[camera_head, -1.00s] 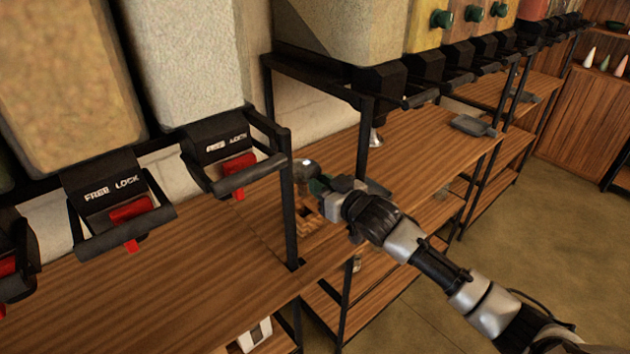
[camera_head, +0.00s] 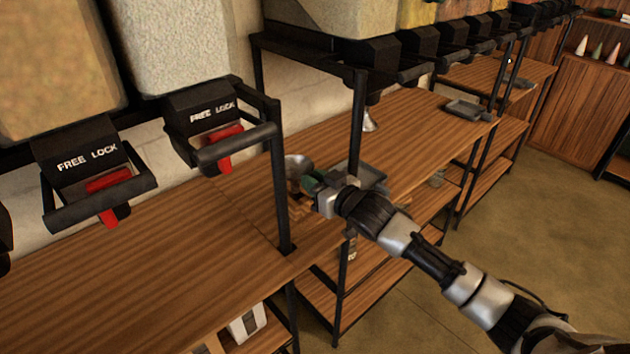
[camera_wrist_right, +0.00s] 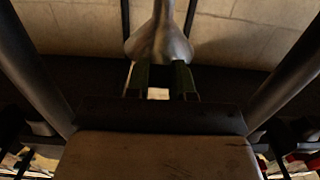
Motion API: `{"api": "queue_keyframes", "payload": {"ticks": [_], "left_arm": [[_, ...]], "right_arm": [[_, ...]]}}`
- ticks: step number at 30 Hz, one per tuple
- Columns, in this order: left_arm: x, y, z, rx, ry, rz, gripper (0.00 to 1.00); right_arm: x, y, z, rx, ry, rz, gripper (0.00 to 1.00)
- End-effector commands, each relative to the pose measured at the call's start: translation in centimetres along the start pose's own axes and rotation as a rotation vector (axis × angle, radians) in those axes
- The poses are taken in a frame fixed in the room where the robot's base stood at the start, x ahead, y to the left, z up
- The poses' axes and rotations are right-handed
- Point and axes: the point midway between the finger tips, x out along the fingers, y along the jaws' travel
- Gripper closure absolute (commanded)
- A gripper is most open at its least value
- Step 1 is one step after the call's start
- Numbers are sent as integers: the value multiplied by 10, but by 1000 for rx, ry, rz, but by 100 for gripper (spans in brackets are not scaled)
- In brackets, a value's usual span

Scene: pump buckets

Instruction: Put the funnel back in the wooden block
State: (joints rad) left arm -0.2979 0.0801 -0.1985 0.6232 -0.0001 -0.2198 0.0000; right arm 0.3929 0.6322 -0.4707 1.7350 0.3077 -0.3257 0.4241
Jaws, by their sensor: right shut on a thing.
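My right gripper (camera_head: 314,184) is shut on a silver-grey metal funnel (camera_head: 298,163) above the wooden table (camera_head: 160,270), just right of a black rack post. In the right wrist view the funnel (camera_wrist_right: 160,42) stands beyond the dark green fingertips (camera_wrist_right: 160,82), wide end nearer them and narrow spout pointing away. A small wooden block (camera_head: 299,206) shows just below the gripper, partly hidden by it. I cannot tell whether the funnel touches the block. My left gripper is not in view.
Black dispensers with red levers (camera_head: 225,146) stick out at the left, close to the rack post (camera_head: 280,190). Another silver cone (camera_head: 370,118) shows behind a second post. A grey scoop-like tray (camera_head: 470,110) lies farther right. Bare tabletop lies at front left.

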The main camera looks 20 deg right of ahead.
Motion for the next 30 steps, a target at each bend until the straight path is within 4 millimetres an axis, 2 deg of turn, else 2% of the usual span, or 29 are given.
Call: {"api": "queue_keyframes", "payload": {"ticks": [30], "left_arm": [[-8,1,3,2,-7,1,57]], "right_arm": [[-3,0,-1,0,0,0,100]]}}
